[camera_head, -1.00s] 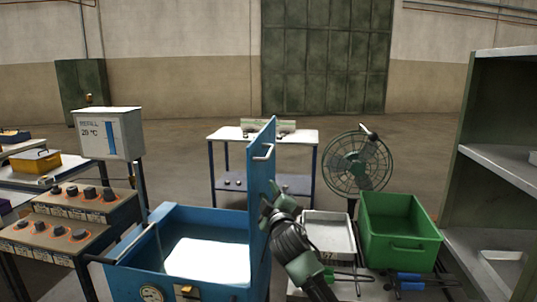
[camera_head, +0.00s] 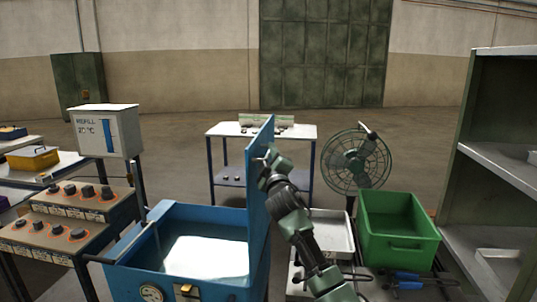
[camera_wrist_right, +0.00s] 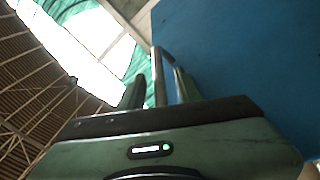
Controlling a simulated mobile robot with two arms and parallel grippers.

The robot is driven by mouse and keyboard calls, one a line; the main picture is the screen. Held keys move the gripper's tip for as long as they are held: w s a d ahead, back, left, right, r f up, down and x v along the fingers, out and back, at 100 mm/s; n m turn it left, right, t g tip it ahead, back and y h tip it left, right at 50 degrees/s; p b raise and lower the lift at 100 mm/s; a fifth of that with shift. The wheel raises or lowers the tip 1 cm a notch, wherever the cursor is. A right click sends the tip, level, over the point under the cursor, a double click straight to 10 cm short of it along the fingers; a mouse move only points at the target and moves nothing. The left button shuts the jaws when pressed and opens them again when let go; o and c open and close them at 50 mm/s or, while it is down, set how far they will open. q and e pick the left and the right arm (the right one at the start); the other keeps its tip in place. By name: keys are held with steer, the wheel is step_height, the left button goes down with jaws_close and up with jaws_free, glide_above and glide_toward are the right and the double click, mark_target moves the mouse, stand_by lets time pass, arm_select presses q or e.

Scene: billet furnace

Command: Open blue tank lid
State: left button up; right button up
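The blue tank (camera_head: 185,285) stands in the lower middle of the head view, with a pale, bright surface inside. Its blue lid (camera_head: 259,205) stands upright on the tank's right side and fills the right of the wrist view (camera_wrist_right: 245,70). My right gripper (camera_head: 266,158) is by the lid's upper part, partly hidden behind its edge. In the wrist view the fingers (camera_wrist_right: 160,92) are apart, with the grey lid handle (camera_wrist_right: 158,65) between them. A gap shows between the left finger and the handle. My left gripper is out of view.
A knob panel (camera_head: 75,225) and a refill box (camera_head: 106,132) stand to the left. A green crate (camera_head: 398,250), a grey tray (camera_head: 332,238) and a fan (camera_head: 356,162) are on the right, near a shelf (camera_head: 500,155). A white-topped table (camera_head: 225,130) stands behind.

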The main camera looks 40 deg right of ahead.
jaws_close()
stand_by(1.4)
